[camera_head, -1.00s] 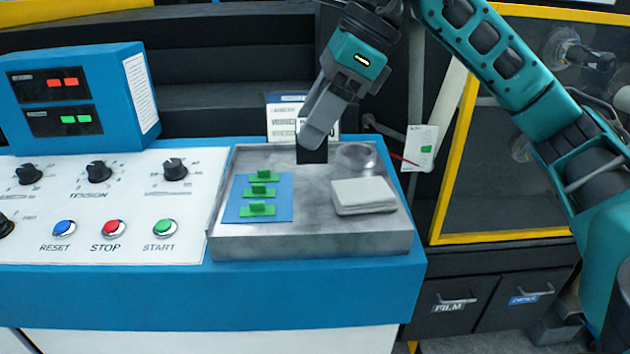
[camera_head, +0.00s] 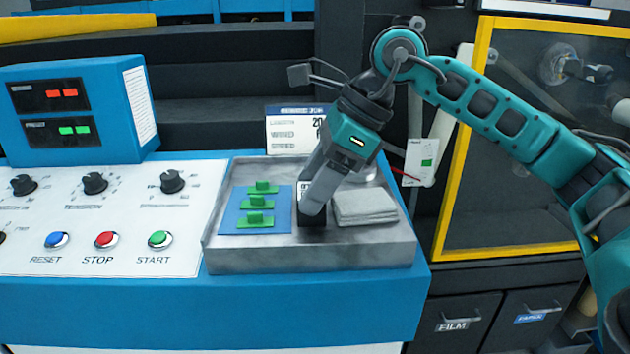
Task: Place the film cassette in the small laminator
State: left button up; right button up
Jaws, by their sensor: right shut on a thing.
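My right gripper (camera_head: 314,203) points down over the metal tray (camera_head: 240,262) and is shut on a small black block (camera_head: 312,217) with a white label, mostly covered by the fingers. I cannot tell whether this block is the film cassette. It is between the blue mat and the folded cloth; whether it touches the tray floor is unclear. No small laminator can be picked out for certain. A blue console (camera_head: 70,110) with red and green displays stands at the left. My left gripper is not in view.
The tray holds a blue mat (camera_head: 280,196) with green pieces (camera_head: 257,202) and a folded grey cloth (camera_head: 365,207). A white control panel (camera_head: 110,215) with knobs and buttons lies left.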

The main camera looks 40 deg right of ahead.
jog(key=o, duration=1.1)
